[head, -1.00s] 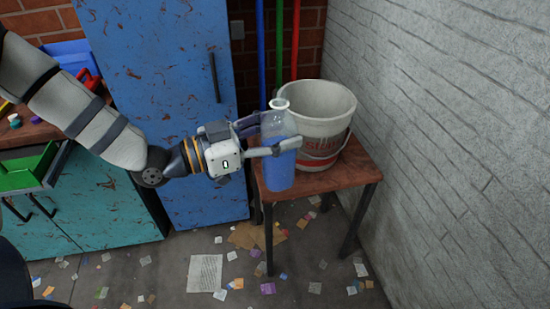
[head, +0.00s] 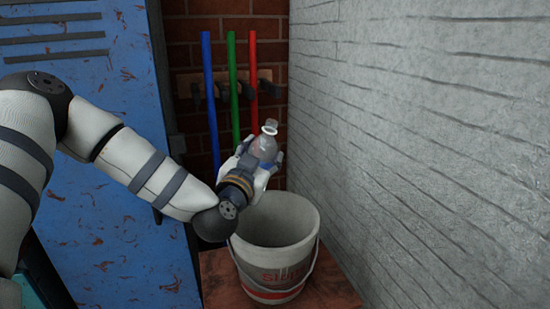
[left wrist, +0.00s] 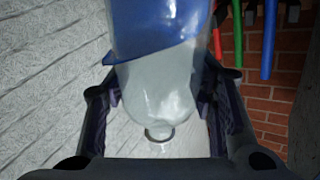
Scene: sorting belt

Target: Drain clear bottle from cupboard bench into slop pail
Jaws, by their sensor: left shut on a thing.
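The clear bottle (head: 265,146) is held by my left gripper (head: 259,163), above and behind the slop pail (head: 286,262). Its open neck points up and leans slightly right. In the left wrist view, which is upside down, the bottle (left wrist: 158,95) sits between the fingers (left wrist: 158,100), with blue liquid (left wrist: 155,35) in its lower part and clear space toward the neck. The liquid's surface runs slanted across the bottle. The pail is a whitish bucket with red lettering and a wire handle; its mouth is open. My right gripper is not in view.
The pail stands on a small wooden stool (head: 335,292) beside the grey block wall (head: 430,140). A blue locker (head: 100,240) is at left. Blue, green (head: 233,85) and red poles hang in a rack on the brick wall behind.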

